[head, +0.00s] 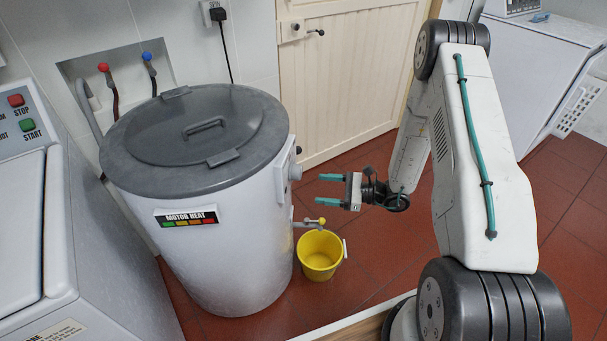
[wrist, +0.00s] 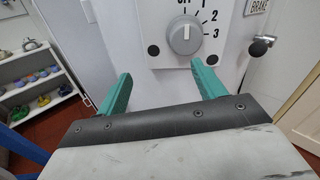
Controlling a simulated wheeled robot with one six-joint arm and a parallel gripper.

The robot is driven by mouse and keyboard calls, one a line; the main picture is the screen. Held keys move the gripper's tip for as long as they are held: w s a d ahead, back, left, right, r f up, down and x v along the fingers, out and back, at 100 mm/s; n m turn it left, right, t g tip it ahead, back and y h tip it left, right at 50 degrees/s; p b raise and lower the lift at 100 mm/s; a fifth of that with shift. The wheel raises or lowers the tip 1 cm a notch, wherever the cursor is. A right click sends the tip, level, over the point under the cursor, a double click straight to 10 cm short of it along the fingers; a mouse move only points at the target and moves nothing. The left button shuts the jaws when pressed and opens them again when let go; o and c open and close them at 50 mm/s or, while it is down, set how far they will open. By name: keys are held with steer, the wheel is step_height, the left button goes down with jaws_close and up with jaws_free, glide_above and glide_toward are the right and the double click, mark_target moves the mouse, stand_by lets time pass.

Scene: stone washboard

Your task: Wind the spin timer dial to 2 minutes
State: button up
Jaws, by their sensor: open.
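The spin timer dial (wrist: 185,38) is a round grey knob on a white plate, marked 1, 2 and 3 down its right side. Its pale pointer line points up, near the partly cut-off top label that looks like OFF. In the head view the dial (head: 298,150) shows edge-on, on the right side of the white drum-shaped spinner (head: 225,245). My gripper (head: 321,189) is open and empty, with teal fingers pointing at the spinner, to the right of and lower than the dial. In the wrist view my gripper (wrist: 160,71) has its fingertips below the dial, apart from it.
A yellow bucket (head: 320,262) stands on the red floor under a spout with a yellow-knobbed tap (head: 321,221). A knobbed lever (wrist: 262,44) sits right of the dial beside a BRAKE label (wrist: 257,6). A white machine (head: 25,220) stands at the left.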

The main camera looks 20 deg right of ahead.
mark_target(301, 174)
steer(key=w+a, duration=0.1)
steer(key=w, duration=0.1)
steer(key=w+a+t, duration=0.1)
steer(key=w+a, duration=0.1)
steer(key=w, duration=0.1)
steer(key=w+a+r+t, duration=0.1)
steer(key=w, duration=0.1)
steer(key=shift+w+a+r+m+h, duration=0.1)
steer(key=shift+w+a+m+h, duration=0.05)
steer(key=shift+a+m+h, duration=0.2)
steer(key=c, duration=1)
